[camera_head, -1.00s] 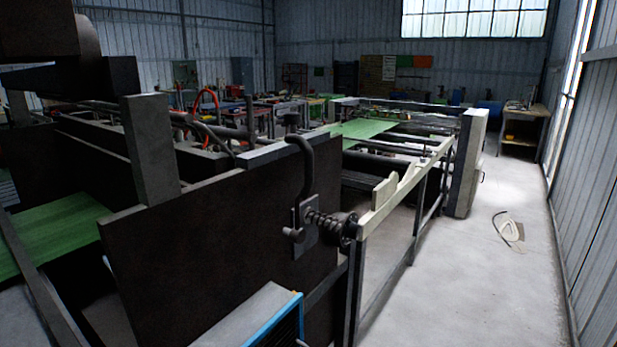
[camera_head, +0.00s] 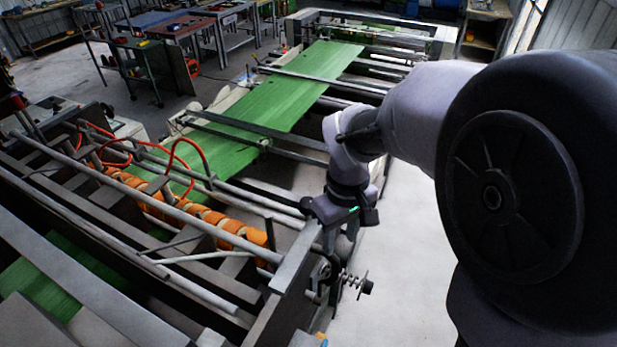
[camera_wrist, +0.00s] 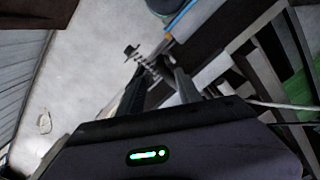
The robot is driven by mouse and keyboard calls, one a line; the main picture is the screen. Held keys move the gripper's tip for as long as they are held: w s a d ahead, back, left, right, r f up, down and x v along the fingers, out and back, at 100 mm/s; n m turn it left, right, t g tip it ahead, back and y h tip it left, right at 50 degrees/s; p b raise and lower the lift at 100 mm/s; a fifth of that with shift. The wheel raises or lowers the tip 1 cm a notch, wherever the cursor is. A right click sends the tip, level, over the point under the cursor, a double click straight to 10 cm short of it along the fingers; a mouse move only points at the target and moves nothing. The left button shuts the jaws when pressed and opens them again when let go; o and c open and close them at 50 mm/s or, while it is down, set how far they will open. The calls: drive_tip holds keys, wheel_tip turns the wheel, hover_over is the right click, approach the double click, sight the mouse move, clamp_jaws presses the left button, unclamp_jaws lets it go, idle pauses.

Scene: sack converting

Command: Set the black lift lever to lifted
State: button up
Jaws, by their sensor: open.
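The black lift lever (camera_head: 321,272) is on the end of the machine's side frame, beside a coil spring (camera_head: 352,281) on a short rod. It is small, dark and partly covered by my gripper, so I cannot tell its exact angle. My gripper (camera_head: 341,240) points down just above and at the lever, with its fingers apart. In the wrist view my gripper (camera_wrist: 158,78) shows two dark fingers spread, with the spring and rod (camera_wrist: 147,64) just beyond the tips. The lever itself is not clear there. I see no firm hold on anything.
The grey side frame (camera_head: 296,258) runs along the left of the lever. Orange rollers (camera_head: 205,215), bars and red hoses fill the machine. A green sheet (camera_head: 270,105) lies on the machine bed behind. Clear pale floor (camera_head: 405,255) lies right of the lever.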

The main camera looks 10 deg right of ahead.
sight(335, 275)
wheel_tip(335, 275, down, 15)
drive_tip(key=shift+f+b, duration=0.1)
drive_tip(key=shift+b, duration=0.2)
drive_tip(key=shift+w+f, duration=0.1)
drive_tip(key=shift+f, duration=0.15)
clamp_jaws()
drive_tip(key=shift+r, duration=0.1)
idle(1.0)
